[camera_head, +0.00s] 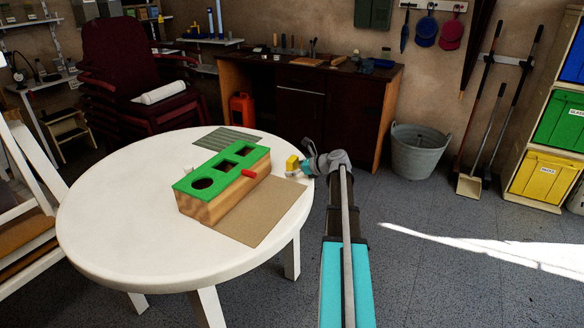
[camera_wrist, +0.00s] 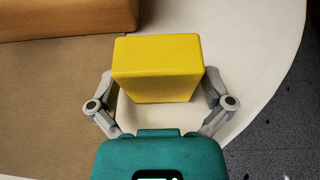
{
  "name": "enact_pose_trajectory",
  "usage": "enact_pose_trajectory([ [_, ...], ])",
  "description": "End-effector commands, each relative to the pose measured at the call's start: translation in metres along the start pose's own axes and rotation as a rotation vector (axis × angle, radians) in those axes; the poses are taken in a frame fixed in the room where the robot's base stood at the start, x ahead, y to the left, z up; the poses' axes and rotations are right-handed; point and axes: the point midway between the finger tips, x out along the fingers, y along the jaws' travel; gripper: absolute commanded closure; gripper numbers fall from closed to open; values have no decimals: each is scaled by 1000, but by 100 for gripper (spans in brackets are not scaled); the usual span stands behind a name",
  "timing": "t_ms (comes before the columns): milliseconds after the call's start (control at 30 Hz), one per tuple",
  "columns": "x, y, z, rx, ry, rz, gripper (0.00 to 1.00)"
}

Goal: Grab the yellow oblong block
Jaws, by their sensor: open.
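The yellow oblong block (camera_wrist: 157,68) stands on the white round table near its right edge, beside the brown mat. In the head view the yellow block (camera_head: 292,163) is small, just left of my arm's end. My gripper (camera_wrist: 158,84) is open, with one finger on each side of the block in the wrist view. The fingertips are partly hidden behind the block, so I cannot tell whether they touch it. In the head view my gripper (camera_head: 300,167) is at the table's right edge, low and small.
A wooden box with a green top (camera_head: 222,164) and shaped holes stands left of the block. A red piece (camera_head: 249,173) sticks out at its side. A brown mat (camera_head: 262,212) lies in front of the box. The white table (camera_head: 130,235) is bare at its left.

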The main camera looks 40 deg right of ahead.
Motion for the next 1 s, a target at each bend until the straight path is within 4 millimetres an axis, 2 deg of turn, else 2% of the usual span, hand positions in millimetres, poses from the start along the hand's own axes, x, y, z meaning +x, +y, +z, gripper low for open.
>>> enact_pose_trajectory([
  [100, 0, 0, 0, 0, 0, 0, 0],
  [500, 0, 0, 0, 0, 0, 0, 74],
  [1000, -3, 0, 6, 0, 0, -1, 74],
])
